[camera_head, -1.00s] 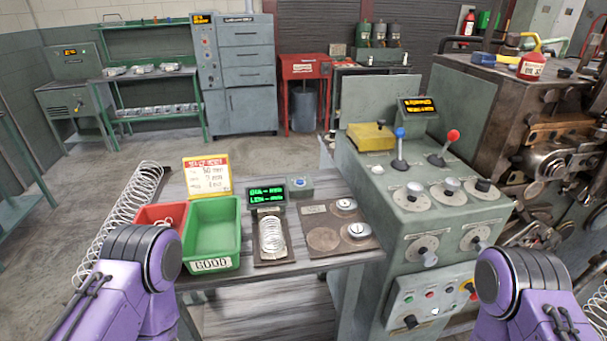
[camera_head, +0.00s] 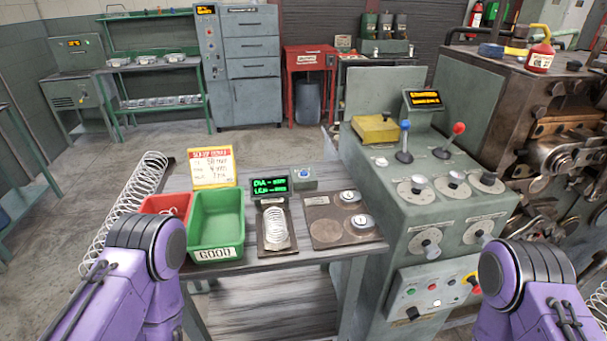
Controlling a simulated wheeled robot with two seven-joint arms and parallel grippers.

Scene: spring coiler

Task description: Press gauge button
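The gauge (camera_head: 270,186) stands on the table with a small black display showing green text. A coiled spring (camera_head: 275,229) lies on the gauge's dark tray in front of the display. A small grey box with a blue button (camera_head: 304,174) sits just right of the display, behind the dark plate. My purple left arm comes in at the lower left and my purple right arm at the lower right. Both grippers are out of view, and neither arm reaches over the gauge or the button.
A green GOOD bin (camera_head: 216,225) and a red bin (camera_head: 163,205) stand left of the gauge. A dark plate with round weights (camera_head: 347,198) lies to its right. The grey-green control console (camera_head: 405,245) with levers and knobs borders the table's right side.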

